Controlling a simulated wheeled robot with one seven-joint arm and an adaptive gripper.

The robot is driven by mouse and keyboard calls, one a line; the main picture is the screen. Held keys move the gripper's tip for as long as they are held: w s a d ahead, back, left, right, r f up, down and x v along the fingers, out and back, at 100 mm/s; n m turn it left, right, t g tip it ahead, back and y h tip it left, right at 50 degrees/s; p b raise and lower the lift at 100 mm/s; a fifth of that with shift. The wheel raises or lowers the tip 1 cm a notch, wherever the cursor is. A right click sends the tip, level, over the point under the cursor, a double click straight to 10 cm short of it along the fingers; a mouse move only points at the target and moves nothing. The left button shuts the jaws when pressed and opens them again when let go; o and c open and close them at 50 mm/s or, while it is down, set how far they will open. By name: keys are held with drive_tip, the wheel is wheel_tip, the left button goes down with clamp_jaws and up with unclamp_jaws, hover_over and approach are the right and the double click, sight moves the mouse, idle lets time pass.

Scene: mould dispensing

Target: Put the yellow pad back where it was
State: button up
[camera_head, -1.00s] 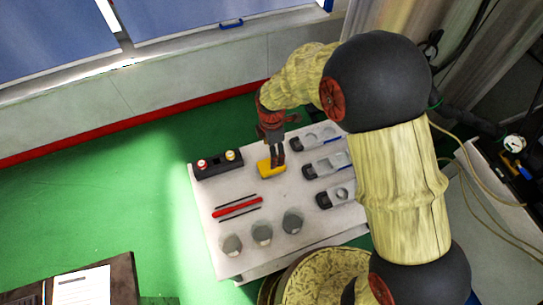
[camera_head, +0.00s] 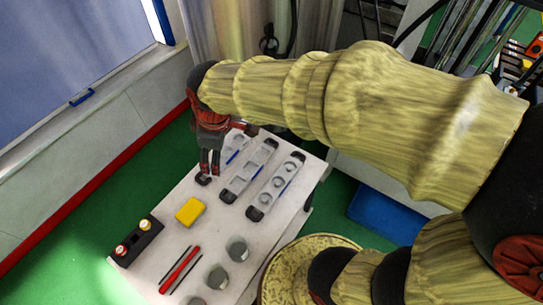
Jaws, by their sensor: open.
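The yellow pad (camera_head: 190,211) lies flat on the white table (camera_head: 232,262), between the black block and the grey moulds. My gripper (camera_head: 209,170) points down at the far end of the table, beyond the pad and apart from it. Its fingers are open and empty. They are at the dark near end of the leftmost grey mould (camera_head: 232,152); I cannot tell whether they touch it.
Two more grey moulds (camera_head: 250,168) (camera_head: 276,187) lie to the right. A black block (camera_head: 136,241) with a red and a yellow knob sits at left. A blue panel (camera_head: 385,212) lies at right.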

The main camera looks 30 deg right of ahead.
drive_tip(key=s+d+r+m+t, duration=0.1)
drive_tip(key=s+d+r+m, duration=0.2)
drive_tip(key=s+d+m, duration=0.1)
drive_tip(key=s+d+r+m+t, duration=0.1)
drive_tip(key=s+d+r+m, duration=0.3)
drive_tip(key=s, duration=0.5)
drive_tip(key=d+m, duration=0.1)
drive_tip(key=m, duration=0.1)
drive_tip(key=shift+s+r+m+t+h, duration=0.2)
drive_tip(key=shift+s+m+t+h, duration=0.1)
drive_tip(key=shift+m, duration=0.1)
drive_tip(key=shift+f, duration=0.1)
wheel_tip(320, 180, down, 4)
drive_tip(key=b, duration=0.4)
drive_tip(key=shift+w+r, duration=0.1)
drive_tip(key=shift+r, duration=0.1)
drive_tip(key=shift+c, duration=1.1)
